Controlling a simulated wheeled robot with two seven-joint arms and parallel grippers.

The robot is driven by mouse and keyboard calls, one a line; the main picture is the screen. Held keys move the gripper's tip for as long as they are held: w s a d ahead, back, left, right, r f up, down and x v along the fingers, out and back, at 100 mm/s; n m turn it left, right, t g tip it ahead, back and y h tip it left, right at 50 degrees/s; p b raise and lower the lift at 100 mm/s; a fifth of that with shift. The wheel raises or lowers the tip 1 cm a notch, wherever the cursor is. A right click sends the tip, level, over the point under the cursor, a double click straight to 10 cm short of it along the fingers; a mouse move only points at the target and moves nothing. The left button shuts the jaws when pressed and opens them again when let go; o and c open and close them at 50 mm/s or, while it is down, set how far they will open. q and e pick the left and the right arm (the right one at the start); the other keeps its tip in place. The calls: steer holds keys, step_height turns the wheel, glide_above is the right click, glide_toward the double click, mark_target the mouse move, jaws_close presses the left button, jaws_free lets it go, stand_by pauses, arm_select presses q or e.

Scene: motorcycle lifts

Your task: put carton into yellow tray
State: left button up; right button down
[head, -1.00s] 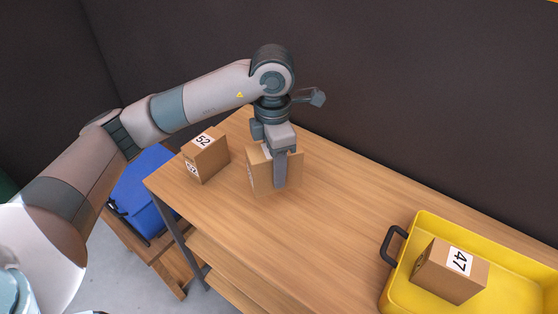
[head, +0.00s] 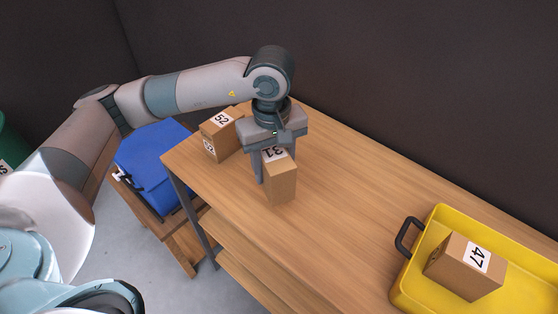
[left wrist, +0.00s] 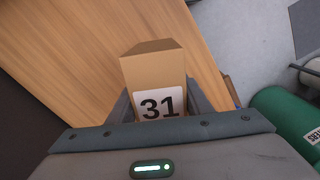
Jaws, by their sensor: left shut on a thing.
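A brown carton labelled 31 (head: 281,184) is between the fingers of my left gripper (head: 278,162), over the wooden table. The left gripper is shut on it. The carton also shows in the left wrist view (left wrist: 155,80), its label facing the camera. I cannot tell whether its underside touches the table. The yellow tray (head: 420,262) is at the lower right, with a black handle. A carton labelled 47 (head: 462,270) lies in it. A carton labelled 52 (head: 222,135) stands on the table left of the gripper. My right gripper is not in view.
The wooden table (head: 330,200) is clear between the held carton and the yellow tray. A blue bin (head: 155,170) stands off the table's left end. A dark wall (head: 420,90) runs behind the table. A green object (left wrist: 285,115) shows in the left wrist view.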

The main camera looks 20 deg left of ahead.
arm_select(q)
steer(key=m, duration=0.1)
steer(key=s+m, duration=0.1)
steer(key=m, duration=0.1)
steer(key=s+a+m, duration=0.1)
steer(key=m, duration=0.1)
steer(key=shift+f, duration=0.4)
steer(key=m, duration=0.2)
steer(key=s+m, duration=0.1)
steer(key=m, duration=0.1)
steer(key=shift+s+a+f+b, duration=0.1)
steer(key=shift+a+f+b, duration=0.15)
steer(key=shift+b, duration=0.05)
steer(key=shift+s, duration=0.15)
